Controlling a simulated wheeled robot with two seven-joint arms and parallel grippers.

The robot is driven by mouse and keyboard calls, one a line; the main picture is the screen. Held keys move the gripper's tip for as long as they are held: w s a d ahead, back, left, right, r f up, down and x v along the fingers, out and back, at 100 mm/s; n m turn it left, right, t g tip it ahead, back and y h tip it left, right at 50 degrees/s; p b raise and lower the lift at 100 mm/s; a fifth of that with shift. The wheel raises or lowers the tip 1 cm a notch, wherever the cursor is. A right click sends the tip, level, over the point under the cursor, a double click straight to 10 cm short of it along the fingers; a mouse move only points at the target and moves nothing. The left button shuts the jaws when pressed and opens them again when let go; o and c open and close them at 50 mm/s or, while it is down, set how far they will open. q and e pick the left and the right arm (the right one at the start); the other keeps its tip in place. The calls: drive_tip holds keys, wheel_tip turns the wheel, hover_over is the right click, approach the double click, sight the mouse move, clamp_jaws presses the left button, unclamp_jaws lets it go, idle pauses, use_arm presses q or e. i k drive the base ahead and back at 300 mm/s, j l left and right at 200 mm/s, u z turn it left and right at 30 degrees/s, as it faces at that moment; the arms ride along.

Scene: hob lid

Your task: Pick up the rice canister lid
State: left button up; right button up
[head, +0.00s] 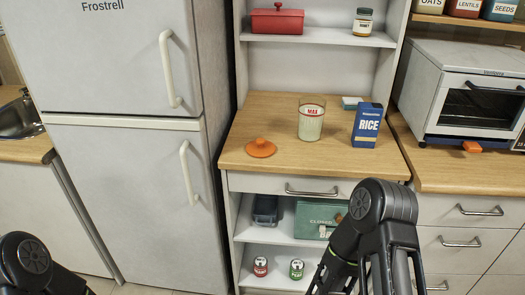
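An orange lid (261,148) with a small knob lies flat on the wooden counter (285,168), near its left front edge. A clear canister (311,122) marked MAX, with pale contents, stands open to the right of the lid. A blue box labelled RICE (367,125) stands further right. My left arm shows only as a black joint in the bottom left corner. My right arm rises at bottom centre-right, in front of the lower cabinet. I see no fingertips of either gripper, and nothing touches the lid.
A small blue and white item (351,102) lies behind the RICE box. Shelves above hold a red container (277,20) and a jar (363,21). A fridge (125,110) stands left, a toaster oven (470,100) right. The counter around the lid is clear.

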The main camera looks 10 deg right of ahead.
sight(260, 148)
drive_tip(key=u, duration=1.8)
drive_tip(key=k+l, duration=0.25)
drive_tip(key=l, duration=0.15)
drive_tip(key=k+l, duration=0.2)
drive_tip(key=l, duration=0.15)
drive_tip(key=k+l, duration=0.25)
drive_tip(key=l, duration=0.15)
drive_tip(key=k+l, duration=0.25)
drive_tip(key=l, duration=0.15)
